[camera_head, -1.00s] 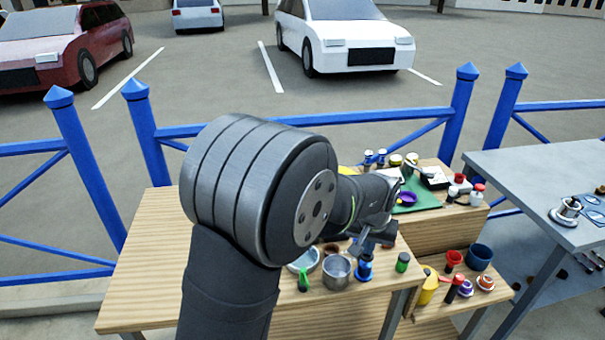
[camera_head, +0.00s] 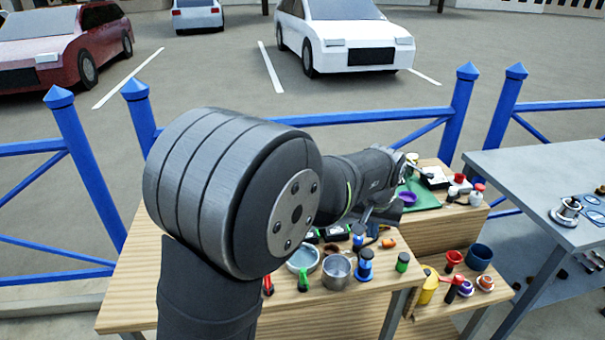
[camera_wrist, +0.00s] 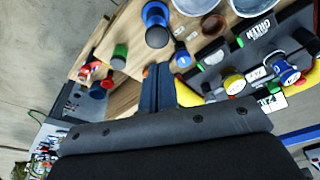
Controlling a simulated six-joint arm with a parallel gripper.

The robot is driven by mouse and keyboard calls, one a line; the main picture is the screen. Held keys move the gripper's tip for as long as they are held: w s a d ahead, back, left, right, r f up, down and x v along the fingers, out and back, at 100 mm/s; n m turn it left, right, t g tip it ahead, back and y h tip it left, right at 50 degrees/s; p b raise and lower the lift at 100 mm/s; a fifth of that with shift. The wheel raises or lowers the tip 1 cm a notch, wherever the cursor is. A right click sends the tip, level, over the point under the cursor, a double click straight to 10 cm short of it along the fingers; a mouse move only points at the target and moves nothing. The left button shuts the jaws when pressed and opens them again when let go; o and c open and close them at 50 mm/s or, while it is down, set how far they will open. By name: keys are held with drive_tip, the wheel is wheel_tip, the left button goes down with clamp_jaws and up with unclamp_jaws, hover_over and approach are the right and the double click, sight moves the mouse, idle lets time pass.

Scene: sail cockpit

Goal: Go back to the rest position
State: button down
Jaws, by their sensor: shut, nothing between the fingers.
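My gripper (camera_wrist: 158,88) shows in the wrist view, its two fingers together with nothing between them. It is above the wooden table, apart from the things on it. In the head view my arm stretches over the wooden table (camera_head: 140,290), and the fingers are mostly hidden by my wrist. A blue spool-like item (camera_head: 365,266), a grey metal pot (camera_head: 337,271) and a green-capped item (camera_head: 402,262) stand on the table below my wrist.
A green mat (camera_head: 425,196) with small items lies on a raised wooden box at the back right. A lower shelf holds a red cup (camera_head: 454,259) and a dark blue cup (camera_head: 479,256). A grey table (camera_head: 540,165) stands at the right. A blue railing (camera_head: 350,117) runs behind.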

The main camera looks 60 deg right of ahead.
sight(367, 251)
drive_tip(key=shift+f, duration=2.6)
drive_tip(key=shift+w+r, duration=0.1)
